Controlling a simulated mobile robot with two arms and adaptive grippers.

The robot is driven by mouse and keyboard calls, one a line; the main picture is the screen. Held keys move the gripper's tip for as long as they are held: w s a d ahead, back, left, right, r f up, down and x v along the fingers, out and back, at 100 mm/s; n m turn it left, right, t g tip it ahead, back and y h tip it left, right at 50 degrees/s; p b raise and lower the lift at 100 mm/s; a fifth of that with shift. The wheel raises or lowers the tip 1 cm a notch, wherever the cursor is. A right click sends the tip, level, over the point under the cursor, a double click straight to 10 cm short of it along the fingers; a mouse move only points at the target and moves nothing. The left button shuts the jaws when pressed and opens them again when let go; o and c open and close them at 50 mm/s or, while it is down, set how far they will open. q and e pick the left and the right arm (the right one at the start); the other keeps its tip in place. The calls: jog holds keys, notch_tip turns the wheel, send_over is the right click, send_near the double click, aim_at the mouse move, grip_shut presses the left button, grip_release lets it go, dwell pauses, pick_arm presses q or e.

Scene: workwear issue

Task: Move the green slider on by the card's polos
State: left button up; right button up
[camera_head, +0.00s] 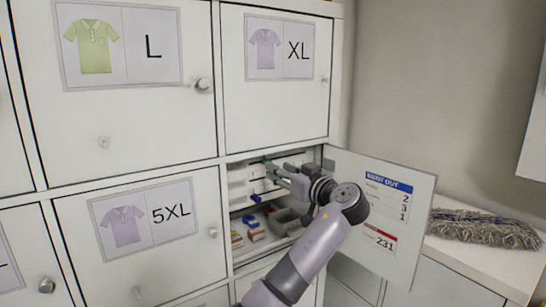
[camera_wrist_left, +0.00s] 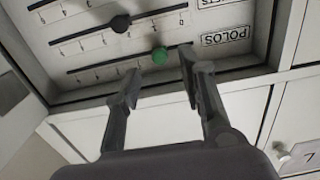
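The green slider (camera_wrist_left: 160,56) is a round knob on the slotted scale beside the POLOS label (camera_wrist_left: 226,36) in the left wrist view. My left gripper (camera_wrist_left: 160,66) is open, with one finger on each side of the knob; I cannot tell whether either touches it. In the head view my left gripper (camera_head: 275,172) reaches into the open compartment and hides much of the scales. The card (camera_head: 387,208) on the open door has a blue "WENT OUT" heading and reads 2, 3, 1; its row words are too small to read. My right gripper is not in view.
A dark slider (camera_wrist_left: 121,23) sits on the neighbouring scale. Small coloured boxes (camera_head: 252,228) and a grey bin (camera_head: 286,222) lie below my gripper. The open door (camera_head: 345,165) stands to its right. A mop head (camera_head: 485,229) lies on the right-hand surface.

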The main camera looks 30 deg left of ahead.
pick_arm(q)
jog(key=p+x, duration=0.1)
jog(key=x, duration=0.3)
jog(key=shift+a, duration=0.1)
grip_shut()
dwell(0.4)
dwell(0.4)
